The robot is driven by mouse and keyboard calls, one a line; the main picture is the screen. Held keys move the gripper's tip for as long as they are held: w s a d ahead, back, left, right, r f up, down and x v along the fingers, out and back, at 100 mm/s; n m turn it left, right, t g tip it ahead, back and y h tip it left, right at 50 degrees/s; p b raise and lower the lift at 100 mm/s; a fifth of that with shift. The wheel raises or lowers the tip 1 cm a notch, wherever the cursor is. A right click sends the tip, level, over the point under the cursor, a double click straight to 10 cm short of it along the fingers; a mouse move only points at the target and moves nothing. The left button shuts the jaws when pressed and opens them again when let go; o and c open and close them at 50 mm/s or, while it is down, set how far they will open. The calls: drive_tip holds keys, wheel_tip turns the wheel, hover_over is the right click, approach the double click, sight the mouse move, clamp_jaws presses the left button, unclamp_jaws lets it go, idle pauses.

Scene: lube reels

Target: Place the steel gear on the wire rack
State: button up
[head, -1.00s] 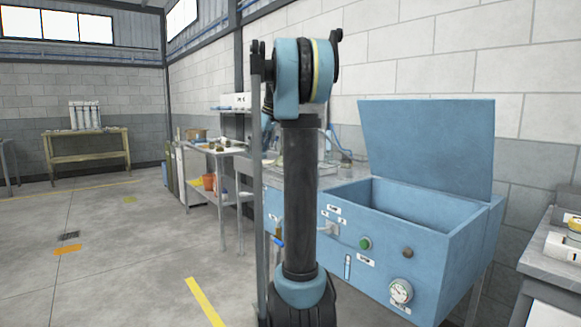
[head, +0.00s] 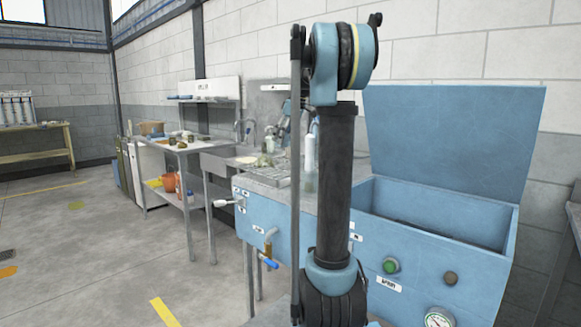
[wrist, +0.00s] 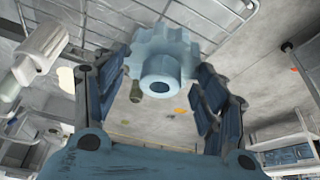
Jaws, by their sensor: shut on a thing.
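The steel gear (wrist: 160,50) is pale blue-grey with a round hub and a dark bore. My gripper (wrist: 163,64) is shut on it, one finger on each side, in the wrist view. The wire rack (wrist: 235,18) shows as thin metal bars beyond the gear along the top of the wrist view, apart from it as far as I can tell. In the head view, a low rack (head: 268,177) lies on the counter by the sink, partly hidden behind my arm. My gripper and the gear cannot be made out clearly in the head view.
A blue wash tank (head: 440,215) with a raised lid (head: 455,140) stands right of my arm. A steel table (head: 185,147) with small parts stands left of the sink.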

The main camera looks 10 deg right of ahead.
sight(292, 141)
drive_tip(key=shift+w+d, duration=0.1)
idle(0.3)
drive_tip(key=shift+d+f, duration=0.15)
drive_tip(key=shift+f, duration=4.85)
drive_tip(key=o, duration=1.7)
drive_tip(key=v, duration=1.2)
drive_tip(key=shift+s, duration=0.2)
